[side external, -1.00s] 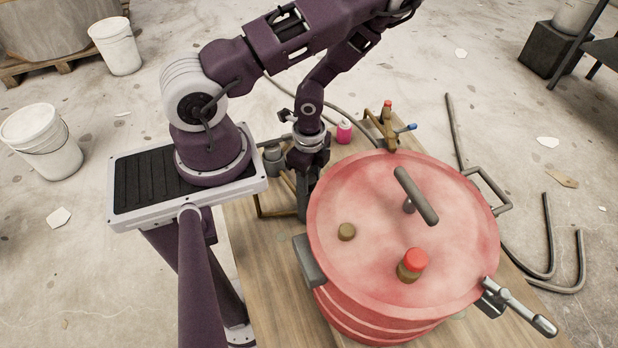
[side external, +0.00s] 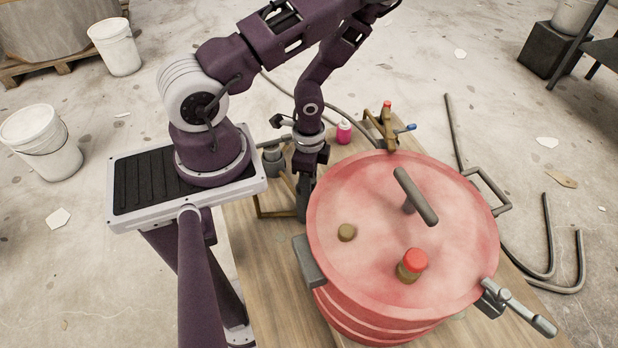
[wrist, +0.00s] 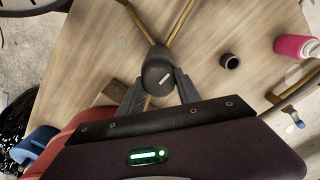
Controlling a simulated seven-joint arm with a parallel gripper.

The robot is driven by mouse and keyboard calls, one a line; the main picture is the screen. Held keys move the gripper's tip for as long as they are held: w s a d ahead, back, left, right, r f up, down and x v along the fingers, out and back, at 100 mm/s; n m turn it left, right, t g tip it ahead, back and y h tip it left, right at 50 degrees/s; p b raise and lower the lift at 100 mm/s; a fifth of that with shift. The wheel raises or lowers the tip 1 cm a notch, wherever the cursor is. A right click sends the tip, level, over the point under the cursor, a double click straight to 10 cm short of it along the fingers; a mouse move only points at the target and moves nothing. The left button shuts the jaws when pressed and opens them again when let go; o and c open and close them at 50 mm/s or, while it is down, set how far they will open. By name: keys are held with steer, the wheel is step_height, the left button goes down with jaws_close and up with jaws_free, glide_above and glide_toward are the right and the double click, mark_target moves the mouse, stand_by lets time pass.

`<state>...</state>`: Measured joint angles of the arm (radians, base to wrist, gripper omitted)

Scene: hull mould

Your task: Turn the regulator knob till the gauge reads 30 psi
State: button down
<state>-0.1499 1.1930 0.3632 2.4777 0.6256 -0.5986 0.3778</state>
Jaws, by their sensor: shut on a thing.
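The regulator knob (wrist: 158,73) is a dark round cylinder with a pale line mark on its top, seen from above in the wrist view. My gripper (wrist: 160,82) is shut on it, one finger on each side. Brass-coloured pipes (wrist: 180,17) run out from beneath the knob. In the side view my gripper (side external: 304,190) points down at the left rim of the red pot and hides the knob. I cannot make out the gauge face or its reading in either view.
The red lidded pot (side external: 345,190) stands close to the right of my gripper, with a T-handle (side external: 416,195) and red-capped fitting (side external: 412,262) on its lid. A pink bottle (side external: 344,131) and brass valve (side external: 388,128) stand behind. Bare wooden tabletop (side external: 262,285) shows in front.

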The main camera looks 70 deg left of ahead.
steer(key=c, duration=0.8)
jaws_free()
steer(key=shift+c, duration=0.2)
steer(key=shift+r, duration=0.1)
step_height(320, 180, up, 7)
steer(key=shift+f, duration=0.1)
